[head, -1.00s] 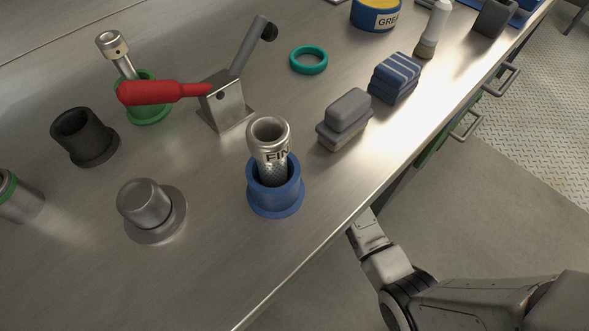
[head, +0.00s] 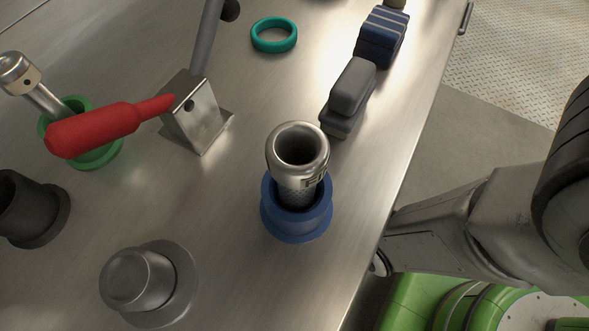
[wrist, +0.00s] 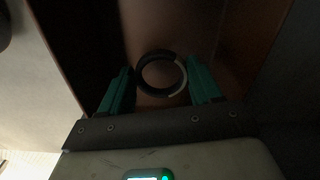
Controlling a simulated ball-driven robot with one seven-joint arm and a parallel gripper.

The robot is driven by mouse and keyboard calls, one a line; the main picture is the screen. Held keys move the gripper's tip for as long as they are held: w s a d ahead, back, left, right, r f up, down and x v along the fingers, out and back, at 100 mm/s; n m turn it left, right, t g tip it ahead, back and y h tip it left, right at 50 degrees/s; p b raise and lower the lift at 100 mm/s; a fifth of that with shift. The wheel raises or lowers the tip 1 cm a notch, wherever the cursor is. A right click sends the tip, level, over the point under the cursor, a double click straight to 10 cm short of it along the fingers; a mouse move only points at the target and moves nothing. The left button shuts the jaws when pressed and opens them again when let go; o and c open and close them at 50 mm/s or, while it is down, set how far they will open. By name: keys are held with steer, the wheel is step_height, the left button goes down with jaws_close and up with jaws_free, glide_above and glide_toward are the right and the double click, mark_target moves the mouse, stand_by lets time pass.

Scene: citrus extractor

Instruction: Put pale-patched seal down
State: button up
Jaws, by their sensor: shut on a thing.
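The pale-patched seal (wrist: 146,82) is a dark ring with a whitish arc on its right side. In the wrist view it sits between the two teal fingers of my gripper (wrist: 161,73), which are shut on it. The seal and fingers are in a dim space with brown surfaces, and what lies directly beneath the seal is too dark to tell. My gripper is out of the head view, where my arm shows beside the right edge of the bench.
The steel bench (head: 230,250) holds a blue cup with a metal tool (head: 297,185), a red-handled lever (head: 95,130), a grey knob (head: 140,280), a teal ring (head: 274,35) and a grey block (head: 352,85). Brown walls (wrist: 85,35) stand close around my gripper.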

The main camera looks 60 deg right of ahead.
steer(key=shift+f+b, duration=0.6)
steer(key=shift+f, duration=0.95)
steer(key=shift+f, duration=0.15)
steer(key=o, duration=1.5)
steer(key=shift+s, duration=0.1)
